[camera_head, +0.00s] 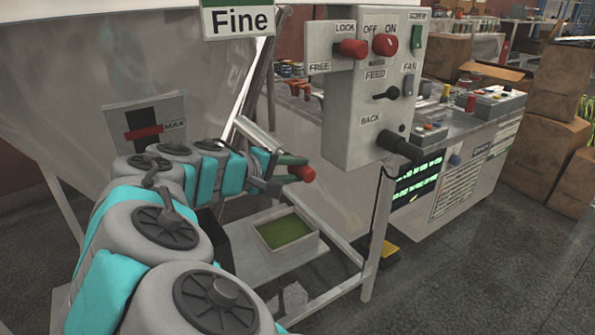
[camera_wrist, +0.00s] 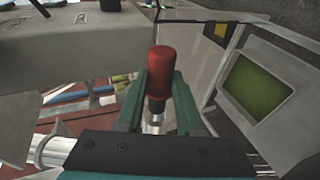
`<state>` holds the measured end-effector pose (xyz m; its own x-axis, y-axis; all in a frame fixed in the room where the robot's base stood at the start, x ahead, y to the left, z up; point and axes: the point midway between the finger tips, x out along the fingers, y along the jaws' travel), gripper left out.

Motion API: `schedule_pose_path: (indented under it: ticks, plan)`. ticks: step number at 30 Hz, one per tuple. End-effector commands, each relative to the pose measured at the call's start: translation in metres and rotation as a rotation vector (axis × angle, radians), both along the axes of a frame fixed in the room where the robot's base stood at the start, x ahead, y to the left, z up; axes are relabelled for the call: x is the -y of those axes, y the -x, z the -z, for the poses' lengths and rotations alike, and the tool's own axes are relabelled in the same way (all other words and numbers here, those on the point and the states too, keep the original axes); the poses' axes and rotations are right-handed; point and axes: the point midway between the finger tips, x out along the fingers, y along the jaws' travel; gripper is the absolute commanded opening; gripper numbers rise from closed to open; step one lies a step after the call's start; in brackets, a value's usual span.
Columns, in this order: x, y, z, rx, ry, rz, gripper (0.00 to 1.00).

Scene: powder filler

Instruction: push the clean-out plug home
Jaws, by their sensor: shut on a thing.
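My gripper (camera_head: 287,168) is shut on a red-handled piece (camera_head: 304,174), which appears to be the clean-out plug. In the wrist view the red handle (camera_wrist: 161,66) stands up between my two green fingertips (camera_wrist: 160,88), with a dark collar and a bright metal part below it. A bright metal tube (camera_head: 258,135) slopes down towards the gripper in the head view. My fingers hide where plug and tube meet, so I cannot tell how far in the plug sits.
A grey control box (camera_head: 365,100) with knobs and switches hangs just right of the gripper. A tray of green powder (camera_head: 318,238) stands below; it also shows in the wrist view (camera_wrist: 289,96). The big hopper (camera_head: 100,60) fills the left. Open floor lies at the right.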

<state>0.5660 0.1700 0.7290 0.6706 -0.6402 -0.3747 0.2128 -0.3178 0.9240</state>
Motion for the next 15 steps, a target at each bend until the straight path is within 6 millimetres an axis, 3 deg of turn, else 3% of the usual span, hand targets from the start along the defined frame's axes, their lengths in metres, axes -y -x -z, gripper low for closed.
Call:
schedule_pose_path:
  ticks: [15]
  plan:
    - [-0.014, -0.020, 0.000, 0.000, -0.001, -0.003, 0.00]
